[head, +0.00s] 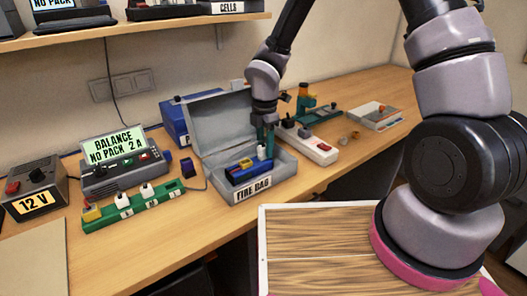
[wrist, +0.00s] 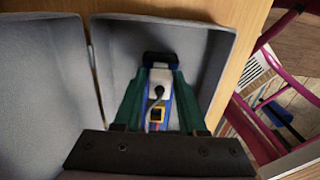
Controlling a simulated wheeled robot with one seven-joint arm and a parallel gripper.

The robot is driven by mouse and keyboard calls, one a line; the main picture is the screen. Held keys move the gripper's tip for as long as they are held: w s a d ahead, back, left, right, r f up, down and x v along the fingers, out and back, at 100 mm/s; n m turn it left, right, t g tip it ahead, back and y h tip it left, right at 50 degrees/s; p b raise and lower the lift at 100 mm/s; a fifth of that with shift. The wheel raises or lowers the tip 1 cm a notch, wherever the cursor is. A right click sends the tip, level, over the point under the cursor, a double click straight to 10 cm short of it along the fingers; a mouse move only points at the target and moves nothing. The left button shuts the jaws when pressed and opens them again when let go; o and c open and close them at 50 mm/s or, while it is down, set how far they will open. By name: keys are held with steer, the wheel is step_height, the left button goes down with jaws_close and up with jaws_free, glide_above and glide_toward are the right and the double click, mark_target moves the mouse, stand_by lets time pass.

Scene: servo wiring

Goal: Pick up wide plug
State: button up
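My gripper (head: 265,140) reaches down into the open grey fire bag box (head: 232,197). Its two green fingers also show in the wrist view (wrist: 161,88). A white plug (wrist: 161,78) with a grey cable lies between the fingertips, above a blue battery pack (wrist: 165,122). The fingers are close along both sides of this plug; I cannot tell whether they press on it. A dark piece with a yellow part (wrist: 156,115) sits nearer on the pack. In the head view the white plug (head: 262,152) shows just under the gripper, with the blue pack (head: 250,172) in the box.
The box's raised lid (head: 215,125) stands behind and left of the gripper. A green board with white sockets (head: 130,205), a balance charger (head: 120,170) and a 12 V supply (head: 35,190) are at left. A white power strip (head: 308,145) is at right.

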jaws_close()
step_height(320, 180, up, 10)
steer(key=shift+r, duration=0.1)
stand_by(0.5)
